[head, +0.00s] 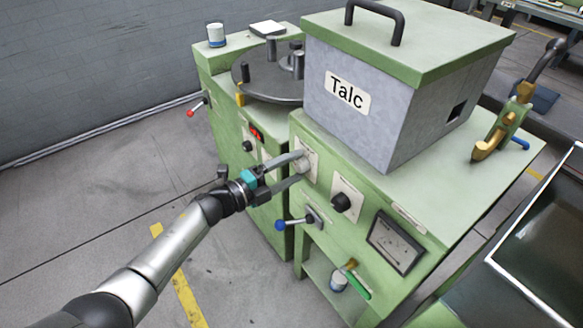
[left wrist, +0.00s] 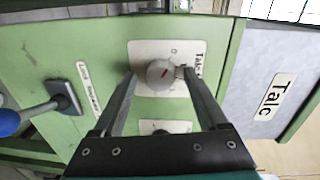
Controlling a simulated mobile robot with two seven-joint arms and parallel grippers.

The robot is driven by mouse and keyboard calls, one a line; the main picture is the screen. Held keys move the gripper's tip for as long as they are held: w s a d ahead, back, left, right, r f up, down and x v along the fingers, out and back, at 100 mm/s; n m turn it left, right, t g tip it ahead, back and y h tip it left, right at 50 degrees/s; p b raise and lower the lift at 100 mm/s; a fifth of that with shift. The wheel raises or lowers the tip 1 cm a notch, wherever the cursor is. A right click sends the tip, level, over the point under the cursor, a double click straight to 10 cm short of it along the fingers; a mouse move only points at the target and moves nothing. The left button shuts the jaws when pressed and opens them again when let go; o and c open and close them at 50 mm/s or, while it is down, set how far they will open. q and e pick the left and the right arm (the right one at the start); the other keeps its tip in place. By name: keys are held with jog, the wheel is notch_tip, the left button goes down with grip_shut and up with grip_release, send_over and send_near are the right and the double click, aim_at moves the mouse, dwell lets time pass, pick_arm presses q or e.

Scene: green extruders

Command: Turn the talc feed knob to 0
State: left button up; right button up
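The talc feed knob is a round light grey knob on a pale plate on the green cabinet's front; it shows in the left wrist view (left wrist: 160,74) and, partly covered, in the head view (head: 302,164). The plate (left wrist: 148,48) has "Talc" lettering, partly hidden by a finger. My left gripper (head: 299,166) is at the knob, one finger on each side, with small gaps visible in the left wrist view (left wrist: 158,76). My right gripper is not in view.
The grey Talc hopper (head: 340,120) stands on the cabinet. A black knob (head: 342,202), a blue-ended lever (head: 295,223), a gauge (head: 395,242) and a green-handled valve (head: 354,284) are nearby. A second machine (head: 205,62) stands behind left; floor in front of it is open.

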pick_arm(q)
jog(key=shift+a, duration=0.1)
jog(key=shift+s+a, duration=0.15)
jog(key=shift+a, duration=0.05)
jog(key=shift+p+v, duration=0.45)
jog(key=shift+v, duration=0.5)
jog(key=p+v, duration=0.2)
jog(key=v, duration=1)
jog(key=shift+s+a, duration=0.25)
jog(key=shift+a, duration=0.05)
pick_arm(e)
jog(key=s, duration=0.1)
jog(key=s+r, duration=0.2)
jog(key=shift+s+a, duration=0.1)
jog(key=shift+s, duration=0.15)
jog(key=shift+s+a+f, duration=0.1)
